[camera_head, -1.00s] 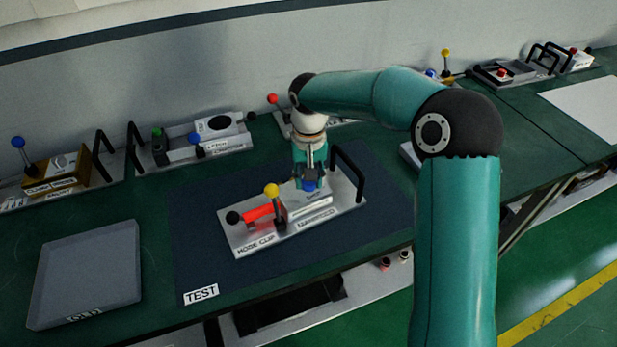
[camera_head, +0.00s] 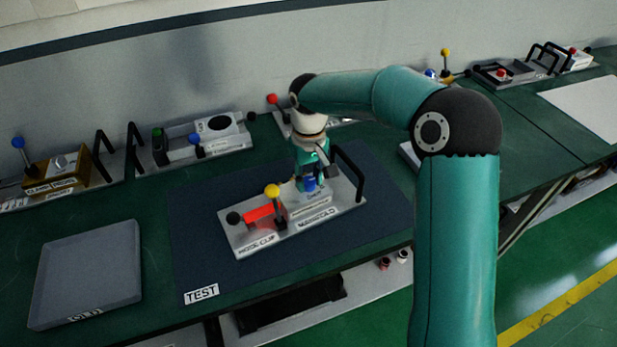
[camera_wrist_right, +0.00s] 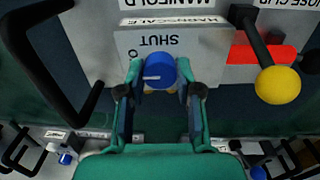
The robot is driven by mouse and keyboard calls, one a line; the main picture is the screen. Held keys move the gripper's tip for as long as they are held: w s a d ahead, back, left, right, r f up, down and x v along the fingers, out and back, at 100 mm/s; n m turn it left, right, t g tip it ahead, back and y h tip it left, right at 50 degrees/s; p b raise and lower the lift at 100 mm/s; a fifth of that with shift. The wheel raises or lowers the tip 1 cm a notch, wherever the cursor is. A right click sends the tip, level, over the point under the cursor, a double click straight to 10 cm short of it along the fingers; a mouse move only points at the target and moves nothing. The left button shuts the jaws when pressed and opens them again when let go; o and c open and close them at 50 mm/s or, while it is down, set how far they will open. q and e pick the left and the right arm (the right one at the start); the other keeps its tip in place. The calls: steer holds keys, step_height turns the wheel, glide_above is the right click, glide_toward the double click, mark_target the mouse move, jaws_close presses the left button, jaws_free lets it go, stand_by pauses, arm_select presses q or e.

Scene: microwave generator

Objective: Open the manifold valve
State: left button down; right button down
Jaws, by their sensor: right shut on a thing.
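The manifold panel (camera_head: 238,244) is a pale plate with a black handle, lying on the dark mat. A blue knob (camera_head: 310,184) sits on its raised grey block; it also shows in the wrist view (camera_wrist_right: 160,73). My right gripper (camera_head: 312,178) comes down over the knob. In the wrist view my right gripper (camera_wrist_right: 161,70) has a finger on each side of the knob, shut on it. A white mark on the knob points left there, with the SHUT label beyond the knob. A letter shows at the left, partly hidden by a finger. My left gripper is out of view.
On the same plate are a yellow-ball lever (camera_head: 272,191) and a red part (camera_head: 260,213) beside the HOSE CLIP label. The black handle (camera_head: 350,172) stands close to the gripper. A grey tray (camera_head: 88,270) lies left. Other devices line the wall.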

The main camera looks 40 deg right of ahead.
mark_target(308, 181)
steer(key=c, duration=0.8)
jaws_free()
steer(key=shift+o, duration=0.2)
steer(key=shift+r, duration=0.1)
step_height(308, 181, up, 12)
